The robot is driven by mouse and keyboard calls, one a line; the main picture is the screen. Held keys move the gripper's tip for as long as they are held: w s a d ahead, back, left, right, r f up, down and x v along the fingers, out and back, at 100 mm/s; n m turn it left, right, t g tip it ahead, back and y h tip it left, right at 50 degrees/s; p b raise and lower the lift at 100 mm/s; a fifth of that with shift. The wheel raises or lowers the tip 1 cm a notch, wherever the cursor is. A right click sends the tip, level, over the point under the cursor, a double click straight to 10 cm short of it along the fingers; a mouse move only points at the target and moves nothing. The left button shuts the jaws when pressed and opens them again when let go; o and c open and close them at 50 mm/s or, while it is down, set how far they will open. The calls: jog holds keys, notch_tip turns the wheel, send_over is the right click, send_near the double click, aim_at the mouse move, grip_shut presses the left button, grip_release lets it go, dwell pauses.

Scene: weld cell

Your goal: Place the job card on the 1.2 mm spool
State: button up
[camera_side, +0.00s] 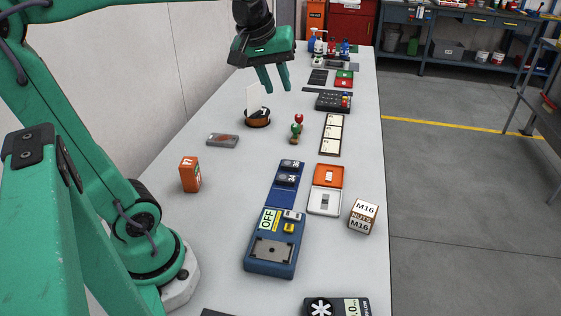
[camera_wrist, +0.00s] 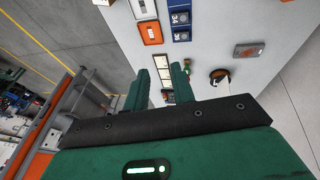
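A white card (camera_side: 252,98) stands upright, slightly tilted, at a round black-and-orange spool (camera_side: 258,119) on the bench. Whether it rests on the spool or behind it I cannot tell. The spool (camera_wrist: 220,75) and white card (camera_wrist: 223,91) also show in the wrist view, right of the fingers. No size marking is readable on the spool. My gripper (camera_side: 275,80) is open and empty, above the bench and slightly right of the card in the side view. Its fingers (camera_wrist: 160,88) point down, apart, in the wrist view.
A dark frame with cream cards (camera_side: 331,135) lies to the right. A small red-and-green object (camera_side: 297,129) stands nearby, close to the spool. A grey tin (camera_side: 222,140), an orange box (camera_side: 190,174) and blue units (camera_side: 273,242) are nearer. Bare bench surrounds the spool's left side.

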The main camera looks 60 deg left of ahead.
jog(key=s+d+f+m+t, duration=0.1)
jog(key=s+d+f+m, duration=0.5)
jog(key=s, duration=0.5)
jog(key=shift+f+m+h, duration=0.4)
jog(key=shift+f+m, duration=0.55)
jog(key=shift+m, duration=0.75)
